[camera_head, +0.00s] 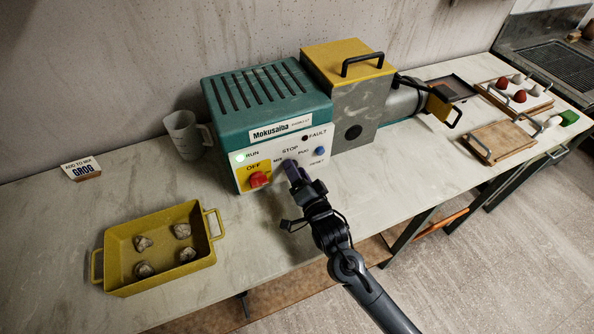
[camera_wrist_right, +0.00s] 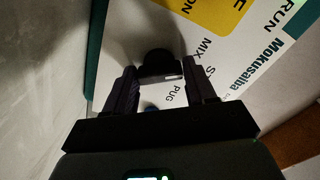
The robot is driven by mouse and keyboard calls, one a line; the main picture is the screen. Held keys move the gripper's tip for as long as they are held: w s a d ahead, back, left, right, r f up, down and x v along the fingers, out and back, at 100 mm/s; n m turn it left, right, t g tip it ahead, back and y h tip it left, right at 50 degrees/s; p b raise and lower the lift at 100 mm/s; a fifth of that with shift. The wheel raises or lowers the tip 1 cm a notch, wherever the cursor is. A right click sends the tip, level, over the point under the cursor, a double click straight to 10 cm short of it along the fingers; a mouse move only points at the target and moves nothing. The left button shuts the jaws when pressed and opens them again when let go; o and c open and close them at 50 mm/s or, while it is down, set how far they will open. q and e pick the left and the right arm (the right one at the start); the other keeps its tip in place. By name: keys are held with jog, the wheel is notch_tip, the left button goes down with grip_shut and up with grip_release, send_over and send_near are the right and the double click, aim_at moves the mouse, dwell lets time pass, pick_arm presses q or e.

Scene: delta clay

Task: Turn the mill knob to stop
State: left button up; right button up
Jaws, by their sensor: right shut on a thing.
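The teal and white Mokusaiba machine (camera_head: 265,98) stands against the wall. Its front panel (camera_head: 236,187) carries the words RUN, FAULT, MIX, STOP and PUG. The black mill knob (camera_wrist_right: 158,63) sits between my right gripper's fingers in the wrist view, with a pale mark on its lower right edge. I cannot tell exactly which label that mark lines up with. My right gripper (camera_head: 294,169) is at the panel below STOP, shut on the knob and mostly hiding it in the head view. The RUN lamp (camera_head: 240,158) looks bright. My left gripper is not in view.
A red button (camera_head: 258,179) on a yellow OFF plate is left of my gripper; a blue button (camera_head: 320,150) is right. A yellow tray (camera_head: 122,238) with several clay lumps, a jug (camera_head: 184,134) and a GROG sign (camera_head: 81,168) stand left. Boards (camera_head: 502,147) lie right.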

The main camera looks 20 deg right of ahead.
jog(key=shift+r+m+p, duration=0.1)
jog(key=shift+m+p, duration=0.4)
jog(key=shift+m, duration=0.3)
jog(key=shift+c, duration=0.5)
jog(key=m+p, duration=0.2)
jog(key=m, duration=0.1)
jog(key=shift+d+f+m+p, duration=0.1)
jog(key=shift+f+m+p, duration=0.1)
jog(key=shift+m+p, duration=0.6)
jog(key=shift+m, duration=0.3)
jog(key=shift+f, duration=0.1)
jog(key=o, duration=0.8)
jog(key=shift+o, duration=1.3)
